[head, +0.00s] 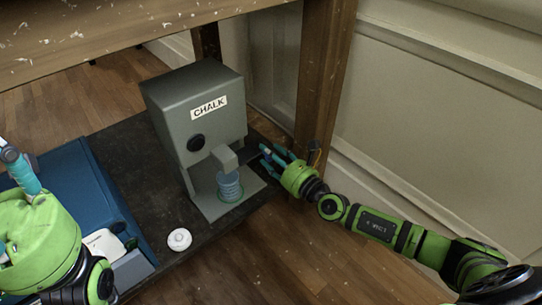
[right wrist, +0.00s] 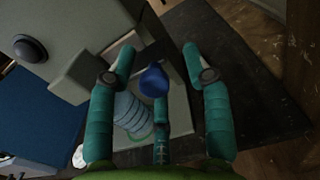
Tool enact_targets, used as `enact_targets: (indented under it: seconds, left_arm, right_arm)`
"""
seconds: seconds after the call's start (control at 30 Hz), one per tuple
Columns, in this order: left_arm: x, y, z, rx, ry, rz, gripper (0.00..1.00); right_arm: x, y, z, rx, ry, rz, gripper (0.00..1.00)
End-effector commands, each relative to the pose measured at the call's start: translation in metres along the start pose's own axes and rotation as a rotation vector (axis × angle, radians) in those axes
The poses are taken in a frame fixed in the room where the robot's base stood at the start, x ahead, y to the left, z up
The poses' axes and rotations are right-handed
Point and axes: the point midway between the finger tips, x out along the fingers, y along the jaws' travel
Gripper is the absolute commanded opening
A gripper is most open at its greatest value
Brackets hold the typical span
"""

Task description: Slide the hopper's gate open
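The hopper (head: 195,125) is a grey-green box with a CHALK label and a dark round knob (head: 196,143) on its front. Its spout (head: 224,158) juts out above a ribbed translucent cup (head: 230,185) on the hopper's base plate. My right gripper (head: 272,158) is just right of the spout, its teal fingers spread. In the right wrist view a blue knob (right wrist: 153,80) lies between the fingers, beside the spout (right wrist: 88,72); I cannot tell whether it is touched or if it belongs to the gate. My left gripper (head: 22,170) is partly in view at the left edge, far from the hopper.
The hopper stands on a dark board (head: 160,200) under a wooden table (head: 130,25), whose leg (head: 322,80) is close behind my right gripper. A blue case (head: 85,190) lies left, and a small white round object (head: 179,239) lies in front. A panelled wall (head: 430,120) bounds the right.

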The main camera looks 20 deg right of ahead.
Motion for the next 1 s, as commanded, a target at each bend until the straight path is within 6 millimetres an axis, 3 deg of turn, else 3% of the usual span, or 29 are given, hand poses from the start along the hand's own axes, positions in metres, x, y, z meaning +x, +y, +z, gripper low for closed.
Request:
enact_targets:
  seconds: [0.27,0.7,1.0]
  left_arm:
    - [-0.001,0.000,0.001,0.000,-0.003,-0.001,0.40]
    - [0.000,0.000,0.000,0.000,-0.002,-0.001,0.40]
    - [0.000,0.000,0.000,0.000,-0.001,0.000,0.40]
  right_arm:
    - [-0.010,0.001,-0.001,0.000,0.002,0.003,0.50]
    - [-0.096,0.001,-0.001,-0.002,0.005,0.003,0.50]
    - [-0.120,0.000,0.000,0.000,0.000,0.001,0.50]
